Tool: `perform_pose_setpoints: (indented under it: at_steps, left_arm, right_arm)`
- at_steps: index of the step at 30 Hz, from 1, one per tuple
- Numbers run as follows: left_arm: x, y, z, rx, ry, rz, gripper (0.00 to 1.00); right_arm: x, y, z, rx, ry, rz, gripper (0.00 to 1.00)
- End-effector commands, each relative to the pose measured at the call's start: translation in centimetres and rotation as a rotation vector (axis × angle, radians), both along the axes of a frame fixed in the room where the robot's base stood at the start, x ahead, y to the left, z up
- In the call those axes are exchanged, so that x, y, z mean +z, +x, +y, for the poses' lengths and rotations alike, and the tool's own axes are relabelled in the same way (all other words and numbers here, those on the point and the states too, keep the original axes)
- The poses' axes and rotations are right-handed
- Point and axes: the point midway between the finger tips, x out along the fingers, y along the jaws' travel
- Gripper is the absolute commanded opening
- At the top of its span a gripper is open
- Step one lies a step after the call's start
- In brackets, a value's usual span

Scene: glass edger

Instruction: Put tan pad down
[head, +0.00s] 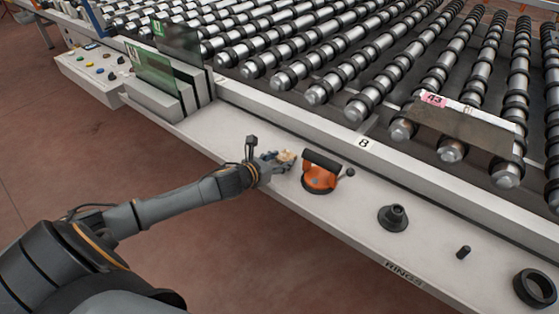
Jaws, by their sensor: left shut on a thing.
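The tan pad (286,156) is a small light-brown piece at the fingertips of my left gripper (280,161). My left gripper is shut on it, over the white ledge (228,136) in front of the rollers. The fingers partly hide the pad, and I cannot tell whether it touches the ledge. An orange suction cup with a black handle (319,175) stands just right of the gripper. My right gripper is not in view.
A black flanged cone (393,217), a small black peg (463,252) and a black ring (535,288) stand along the ledge to the right. Glass panes (160,75) stand in a rack at the upper left. The ledge left of the gripper is clear.

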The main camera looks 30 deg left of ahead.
Motion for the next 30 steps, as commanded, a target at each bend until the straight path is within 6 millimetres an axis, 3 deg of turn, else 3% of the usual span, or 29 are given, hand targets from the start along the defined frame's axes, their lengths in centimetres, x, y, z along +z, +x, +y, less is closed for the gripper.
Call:
perform_pose_setpoints:
  at_steps: [3,4,6,7,19,30]
  left_arm:
    - [0.0,0.0,0.0,0.000,0.000,0.000,0.33]
    - [0.0,0.0,0.0,0.000,0.000,0.000,0.52]
    - [0.0,0.0,0.0,0.000,0.000,0.000,0.66]
    - [0.0,0.0,0.0,0.000,0.000,0.000,0.69]
    - [0.2,-0.5,0.1,0.000,0.000,0.001,0.69]
    - [2.4,-6.0,0.4,-0.003,0.003,0.004,0.69]
  right_arm:
    - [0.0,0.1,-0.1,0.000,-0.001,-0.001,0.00]
    - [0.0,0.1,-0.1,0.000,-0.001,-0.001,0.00]
    - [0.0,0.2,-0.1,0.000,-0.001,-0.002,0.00]
    - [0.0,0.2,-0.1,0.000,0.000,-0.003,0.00]
    - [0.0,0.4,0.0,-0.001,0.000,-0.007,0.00]
    - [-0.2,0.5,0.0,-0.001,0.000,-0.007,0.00]
